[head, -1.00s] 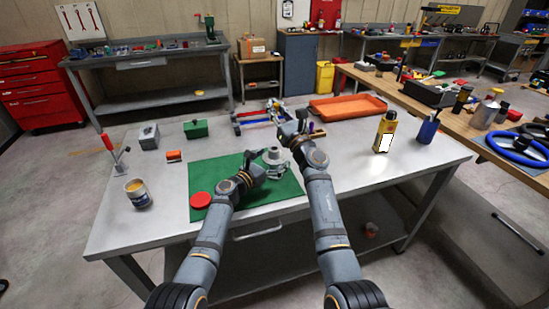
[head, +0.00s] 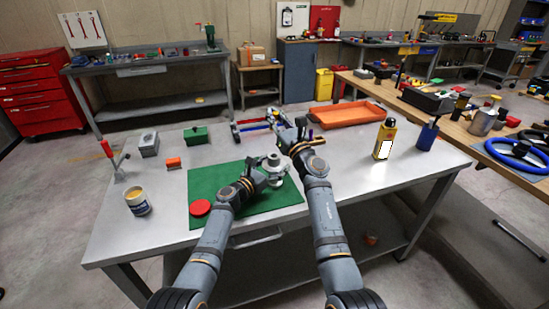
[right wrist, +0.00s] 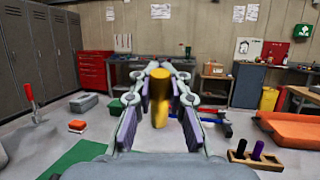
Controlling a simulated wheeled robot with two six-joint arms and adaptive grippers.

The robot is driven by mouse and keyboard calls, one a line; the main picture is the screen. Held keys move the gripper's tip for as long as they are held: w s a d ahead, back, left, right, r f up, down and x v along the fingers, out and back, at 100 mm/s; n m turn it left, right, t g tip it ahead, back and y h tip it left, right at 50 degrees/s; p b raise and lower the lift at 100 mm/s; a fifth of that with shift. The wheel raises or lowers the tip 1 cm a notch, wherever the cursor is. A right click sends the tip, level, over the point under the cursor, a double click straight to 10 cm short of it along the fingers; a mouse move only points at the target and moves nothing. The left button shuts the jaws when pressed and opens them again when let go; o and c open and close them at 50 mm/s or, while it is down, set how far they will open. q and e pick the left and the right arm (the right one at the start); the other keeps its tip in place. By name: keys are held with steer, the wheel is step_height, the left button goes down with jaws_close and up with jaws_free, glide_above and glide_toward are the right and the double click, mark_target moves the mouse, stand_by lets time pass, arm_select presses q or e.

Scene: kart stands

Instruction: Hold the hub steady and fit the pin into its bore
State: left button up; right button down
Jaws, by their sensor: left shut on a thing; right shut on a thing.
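The silver-grey hub (head: 273,161) stands on the green mat (head: 226,180) in the head view. My left gripper (head: 266,175) is shut on it from the left and front; its fingers partly hide the hub's lower side. The bore cannot be made out. My right gripper (head: 300,126) is beyond and to the right of the hub, above the table. In the right wrist view it (right wrist: 160,103) is shut on a yellow, brass-coloured pin (right wrist: 160,92), held roughly upright between the pads. The pin is hidden or too small in the head view.
A wooden rack (right wrist: 255,163) with dark and purple pegs is at the lower right of the right wrist view. An orange tray (head: 346,114), a yellow bottle (head: 384,139) and a red disc (head: 200,208) are on the table.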

steer(key=f+g, duration=0.1)
steer(key=f, duration=0.1)
steer(key=f+g, duration=0.1)
steer(key=f, duration=0.1)
steer(key=f+n+g, duration=0.1)
steer(key=f+g, duration=0.1)
steer(key=shift+w+a+f+h, duration=0.15)
steer(key=shift+w+a+h, duration=0.1)
steer(key=shift+h, duration=0.15)
steer(key=shift+d+f, duration=0.15)
steer(key=shift+f, duration=0.1)
steer(key=shift+f, duration=0.15)
steer(key=shift+f, duration=2.65)
steer(key=c, duration=1.2)
jaws_free()
